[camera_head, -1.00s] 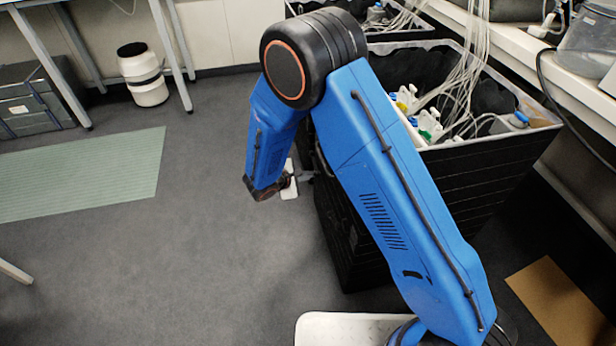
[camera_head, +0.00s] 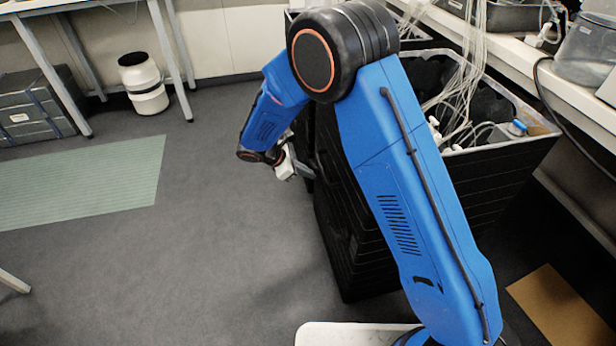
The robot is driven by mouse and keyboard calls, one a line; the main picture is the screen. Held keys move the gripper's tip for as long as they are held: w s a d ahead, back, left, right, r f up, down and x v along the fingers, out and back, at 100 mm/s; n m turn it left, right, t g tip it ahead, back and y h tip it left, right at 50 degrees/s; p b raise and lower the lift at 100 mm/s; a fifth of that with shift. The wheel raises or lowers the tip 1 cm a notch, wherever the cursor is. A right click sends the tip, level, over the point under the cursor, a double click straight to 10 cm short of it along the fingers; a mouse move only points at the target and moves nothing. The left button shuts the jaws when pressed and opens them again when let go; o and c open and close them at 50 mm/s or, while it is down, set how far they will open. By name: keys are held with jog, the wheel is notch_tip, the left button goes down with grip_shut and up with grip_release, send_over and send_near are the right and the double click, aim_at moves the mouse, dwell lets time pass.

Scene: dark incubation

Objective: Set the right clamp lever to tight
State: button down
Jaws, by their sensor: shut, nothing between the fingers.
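My gripper (camera_head: 304,171) is small in the picture, at the end of my blue arm, left of the tall black bin (camera_head: 487,195). Its short grey fingers look shut and empty, close to the bin's left side; I cannot tell whether they touch it. I cannot make out the right clamp lever for certain. A small blue part (camera_head: 517,127) sits at the bin's right rim, but I cannot tell whether it is a lever. My arm covers the bin's left rim.
Pale tubes (camera_head: 468,85) hang into the bin. A bench (camera_head: 560,85) runs along the right. A green mat (camera_head: 80,183), a white container (camera_head: 144,82) and grey cases (camera_head: 35,105) are at left. The floor between mat and bin is clear.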

jog(key=shift+w+r, duration=0.2)
jog(key=shift+r, duration=0.3)
dwell(0.3)
notch_tip(320, 180, down, 4)
jog(key=a, duration=0.2)
jog(key=v, duration=1)
jog(key=shift+w+r, duration=0.25)
jog(key=shift+w, duration=0.1)
jog(key=shift+a, duration=0.15)
